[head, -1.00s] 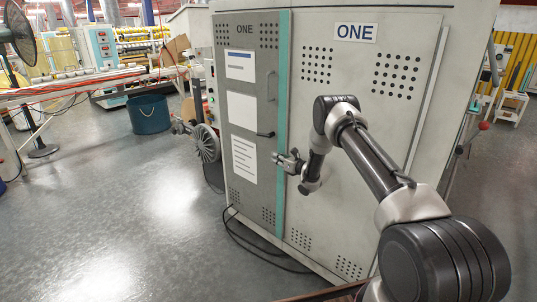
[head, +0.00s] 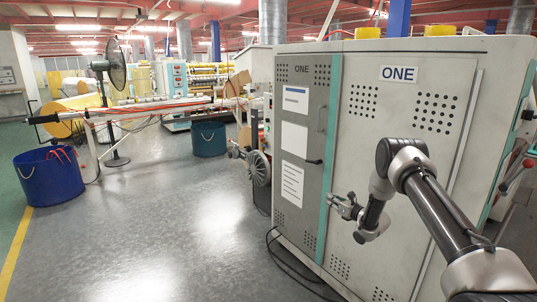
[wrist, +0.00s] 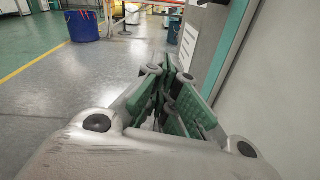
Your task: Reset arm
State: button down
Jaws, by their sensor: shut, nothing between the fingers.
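My gripper (head: 342,204) is in front of the grey cabinet marked ONE (head: 455,75), near the teal strip (head: 329,150) along its door edge. In the wrist view the green-padded fingers (wrist: 168,85) are together with nothing between them. My arm reaches in from the lower right of the head view and bends at the elbow. The cabinet door is closed, with white sheets (head: 293,140) and a dark handle (head: 314,161) left of the gripper. I cannot tell the exact gap between gripper and cabinet.
A blue bin (head: 49,175) stands at the left, a teal bin (head: 209,138) farther back. A standing fan (head: 113,72) and a long machine frame (head: 150,108) are behind. A cable (head: 290,268) lies along the cabinet base. Grey floor (head: 170,215) is open at left.

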jog(key=s+d+f+m+g+h, duration=0.2)
jog(key=s+d+f+m, duration=0.1)
jog(key=f+m, duration=0.3)
jog(key=s+d+f+m+g+h, duration=0.2)
jog(key=f+m+h, duration=0.1)
jog(key=f+m, duration=0.35)
jog(key=s+d+r+m+g+h, duration=0.2)
jog(key=s+d+m+g+h, duration=0.25)
jog(key=s+d+m, duration=0.4)
jog(key=s+r+m+g+h, duration=0.1)
jog(key=s+r+m+g, duration=0.5)
jog(key=s+r+m, duration=1.3)
jog(key=s+a+r+t, duration=0.2)
jog(key=s+r, duration=1.1)
jog(key=s, duration=0.1)
jog(key=s+a+r+t+y, duration=0.1)
jog(key=s+a+r+t, duration=0.1)
jog(key=s+r, duration=1.1)
jog(key=shift+s+a+m, duration=0.3)
jog(key=shift+s+a, duration=0.2)
jog(key=shift+s, duration=0.15)
